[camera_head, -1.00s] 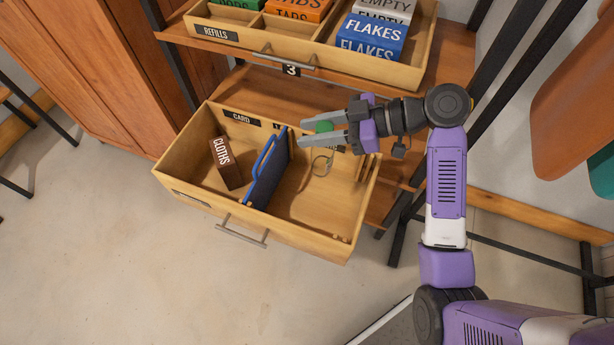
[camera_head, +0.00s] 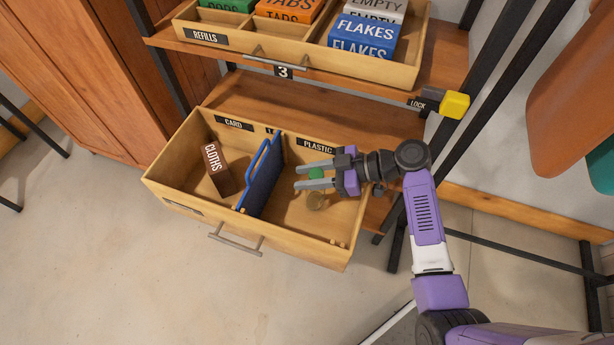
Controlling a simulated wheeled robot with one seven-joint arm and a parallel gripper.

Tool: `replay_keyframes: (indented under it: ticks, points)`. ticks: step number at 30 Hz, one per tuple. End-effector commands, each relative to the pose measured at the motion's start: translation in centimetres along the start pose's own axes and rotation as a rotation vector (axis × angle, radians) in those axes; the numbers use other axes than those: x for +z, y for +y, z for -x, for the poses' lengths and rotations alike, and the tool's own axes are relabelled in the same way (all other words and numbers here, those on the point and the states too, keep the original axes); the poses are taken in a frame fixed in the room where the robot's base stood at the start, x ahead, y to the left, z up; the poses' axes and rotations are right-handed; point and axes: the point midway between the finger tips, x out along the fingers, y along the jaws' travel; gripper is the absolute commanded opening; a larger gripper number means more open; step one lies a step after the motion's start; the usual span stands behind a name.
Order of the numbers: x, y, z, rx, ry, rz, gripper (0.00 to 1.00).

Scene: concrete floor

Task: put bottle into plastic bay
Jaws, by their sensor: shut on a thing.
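My gripper (camera_head: 302,177) reaches in from the right over the drawer's right compartment, its fingers pointing left. It is shut on the bottle, whose green top (camera_head: 317,173) shows between the fingers. A clear, round lower part of the bottle (camera_head: 316,201) shows just below them. The plastic bay (camera_head: 290,222) is the right compartment, under a "PLASTIC" label (camera_head: 316,145). The bottle is over or within this bay; I cannot tell whether it touches the floor.
A blue divider (camera_head: 262,180) separates the bay from the "CARD" side, where a brown "CLOTHS" box (camera_head: 217,168) lies. The open drawer (camera_head: 190,208) sits below a shelf tray (camera_head: 390,70) of boxes. A yellow lock block (camera_head: 454,104) is at the shelf's right.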

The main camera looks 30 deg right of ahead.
Motion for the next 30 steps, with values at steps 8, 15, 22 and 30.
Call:
replay_keyframes:
  ticks: [8,15,22,30]
  points:
    - [0.2,0.0,-0.1,0.0,0.0,0.002,0.0]
    - [0.4,0.0,-0.2,0.0,0.0,0.001,0.52]
    - [0.4,0.0,-0.2,0.0,0.0,0.002,0.52]
    - [0.2,0.1,1.2,0.003,0.001,0.001,0.52]
